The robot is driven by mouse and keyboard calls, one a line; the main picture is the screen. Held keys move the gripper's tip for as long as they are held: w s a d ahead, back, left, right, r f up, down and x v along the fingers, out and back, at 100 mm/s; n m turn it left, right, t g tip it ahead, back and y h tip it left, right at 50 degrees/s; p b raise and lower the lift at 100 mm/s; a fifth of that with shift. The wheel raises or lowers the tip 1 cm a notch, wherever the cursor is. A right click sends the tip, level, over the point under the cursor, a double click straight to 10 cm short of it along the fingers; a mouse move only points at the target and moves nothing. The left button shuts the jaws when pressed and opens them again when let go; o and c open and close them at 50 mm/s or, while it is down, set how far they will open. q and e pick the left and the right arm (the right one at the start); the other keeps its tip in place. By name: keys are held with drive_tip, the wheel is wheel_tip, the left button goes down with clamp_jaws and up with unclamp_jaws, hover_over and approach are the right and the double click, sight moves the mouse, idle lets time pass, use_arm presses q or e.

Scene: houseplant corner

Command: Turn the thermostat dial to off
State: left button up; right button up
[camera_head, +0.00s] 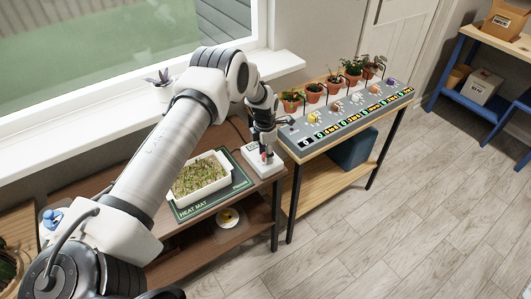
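The thermostat (259,164) is a small white box at the right end of the brown shelf, beside the green heat mat (184,212). My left arm comes in from the left and reaches over the shelf. My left gripper (266,152) points down at the top of the thermostat, very close to it or touching. The gripper covers most of the top, so the dial and its setting cannot be made out. A small red spot shows beside the fingers. Whether the fingers are open or shut is too small to tell. My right gripper is not in view.
A white tray of seedlings (203,178) sits on the heat mat. Right of the thermostat, a separate table holds a grey labelled panel (345,121) with several potted plants behind it. A window sill (90,140) runs along the back. The wooden floor (420,200) at right is clear.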

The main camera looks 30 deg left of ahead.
use_arm(q)
wheel_tip(320, 180, up, 12)
drive_tip(key=shift+w+a, duration=0.2)
idle(0.4)
